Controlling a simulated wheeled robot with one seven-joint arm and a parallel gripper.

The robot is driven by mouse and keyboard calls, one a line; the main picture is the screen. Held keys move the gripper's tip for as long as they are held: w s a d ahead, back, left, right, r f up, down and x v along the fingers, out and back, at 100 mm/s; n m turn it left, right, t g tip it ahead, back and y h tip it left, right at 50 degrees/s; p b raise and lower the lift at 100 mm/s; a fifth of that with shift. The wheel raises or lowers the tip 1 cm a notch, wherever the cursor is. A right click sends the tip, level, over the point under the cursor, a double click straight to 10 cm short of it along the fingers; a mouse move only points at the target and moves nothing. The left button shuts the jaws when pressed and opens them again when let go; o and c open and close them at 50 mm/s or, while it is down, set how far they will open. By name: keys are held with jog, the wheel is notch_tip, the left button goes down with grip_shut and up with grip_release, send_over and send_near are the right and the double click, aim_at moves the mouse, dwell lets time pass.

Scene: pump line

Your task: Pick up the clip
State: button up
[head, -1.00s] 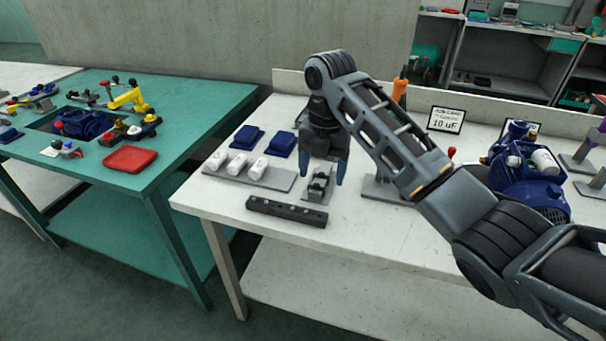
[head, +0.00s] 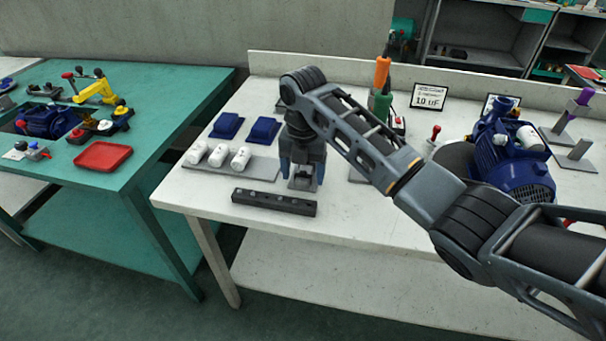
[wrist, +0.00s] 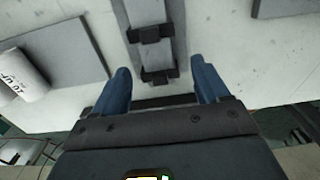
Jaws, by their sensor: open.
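The clip (head: 303,181) is a small grey and dark piece on a light grey plate near the front of the white bench. My gripper (head: 302,172) points down over it, open, with one blue finger to each side; it partly hides the clip in the head view. In the wrist view, dark parts of what looks like the clip (wrist: 158,76) lie between the open blue fingers of my gripper (wrist: 162,82). I cannot tell whether the fingers touch it.
A dark bar (head: 274,203) lies just in front. White cylinders (head: 219,155) on a grey plate and blue blocks (head: 263,130) are to the left. A blue pump (head: 512,160) and an orange-handled tool (head: 382,72) stand to the right.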

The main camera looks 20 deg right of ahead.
jog(key=c, duration=1.1)
